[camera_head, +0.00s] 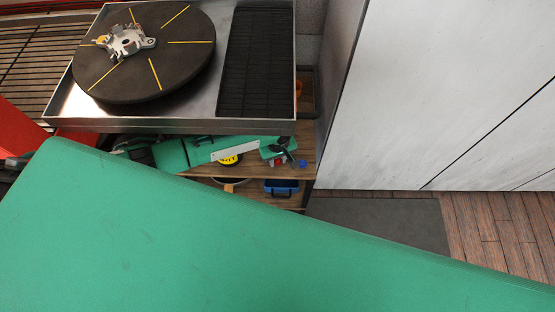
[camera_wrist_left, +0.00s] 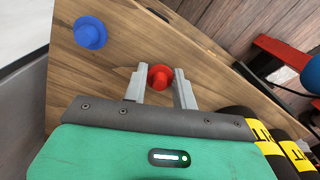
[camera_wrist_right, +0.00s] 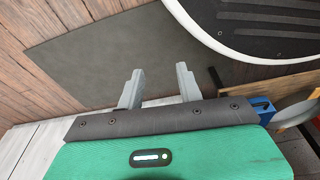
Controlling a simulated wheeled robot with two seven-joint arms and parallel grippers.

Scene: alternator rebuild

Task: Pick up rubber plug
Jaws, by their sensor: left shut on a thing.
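A red rubber plug (camera_wrist_left: 160,77) sits between the fingertips of my left gripper (camera_wrist_left: 160,86), which is shut on it, in the left wrist view. The plug is at the wooden shelf; I cannot tell whether it still touches the board. In the head view my left gripper (camera_head: 281,152) reaches over the lower shelf, with a bit of the red plug (camera_head: 277,163) showing under it. A blue plug (camera_wrist_left: 90,33) stands on the same board, apart from the gripper; it also shows in the head view (camera_head: 302,163). My right gripper (camera_wrist_right: 158,87) is open and empty above the floor.
Above the shelf (camera_head: 308,141) is a steel tray (camera_head: 170,126) with a black turntable (camera_head: 185,62) bearing a metal alternator part (camera_head: 126,42). A grey mat (camera_wrist_right: 95,52) lies on the clear floor.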

